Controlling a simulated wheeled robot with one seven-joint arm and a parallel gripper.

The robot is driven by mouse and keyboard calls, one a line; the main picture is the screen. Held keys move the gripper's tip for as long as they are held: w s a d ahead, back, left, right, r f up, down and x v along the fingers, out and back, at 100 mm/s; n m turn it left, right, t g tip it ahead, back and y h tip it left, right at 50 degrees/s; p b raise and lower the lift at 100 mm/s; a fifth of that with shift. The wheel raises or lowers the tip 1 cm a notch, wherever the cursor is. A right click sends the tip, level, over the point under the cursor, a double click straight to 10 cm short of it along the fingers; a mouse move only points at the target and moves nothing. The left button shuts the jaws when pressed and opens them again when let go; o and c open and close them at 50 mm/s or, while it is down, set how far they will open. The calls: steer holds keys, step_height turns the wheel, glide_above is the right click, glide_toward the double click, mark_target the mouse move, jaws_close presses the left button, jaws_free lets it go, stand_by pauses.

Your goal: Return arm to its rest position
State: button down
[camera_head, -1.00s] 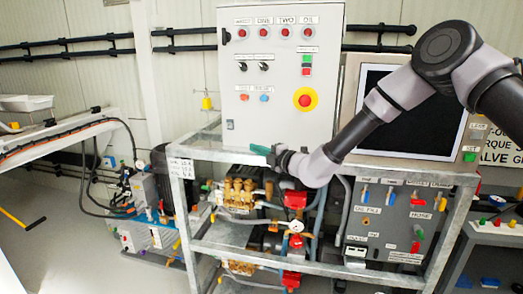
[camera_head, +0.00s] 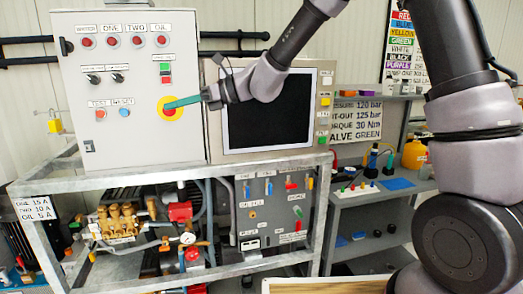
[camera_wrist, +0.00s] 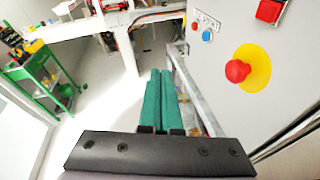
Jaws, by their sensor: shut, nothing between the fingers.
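My gripper (camera_head: 183,102) is in front of the lower right of the grey control cabinet (camera_head: 130,60) in the head view, its green fingers pointing left across the red and yellow emergency stop button. In the wrist view the two green fingers (camera_wrist: 160,95) lie side by side, shut and empty. That view shows the emergency stop button (camera_wrist: 238,71) to the right of the fingers, apart from them. My arm reaches in from the upper right, and its large joint fills the right side of the head view.
A dark monitor (camera_head: 268,110) stands right of the cabinet. Below is a metal frame (camera_head: 160,168) with pumps and a valve panel (camera_head: 272,205). A shelf (camera_head: 375,190) with small items stands at right. In the wrist view, a green cart (camera_wrist: 45,80) stands left, beside open floor.

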steer(key=s+d+r+n+t+h, duration=0.1)
steer(key=s+d+n+h, duration=0.3)
steer(key=d, duration=1.1)
steer(key=s+d+r+n+t+h, duration=0.1)
steer(key=s+d+n+t+h, duration=0.3)
steer(key=d, duration=1.2)
steer(key=s+d+r+n+t+h, duration=0.1)
steer(key=s+d+n+t+h, duration=0.2)
steer(key=d+n, duration=0.4)
steer(key=s+d+h, duration=0.1)
steer(key=d+h, duration=0.1)
steer(key=d, duration=0.6)
steer(key=shift+d+r, duration=0.3)
steer(key=shift+r, duration=0.1)
steer(key=shift+a, duration=0.1)
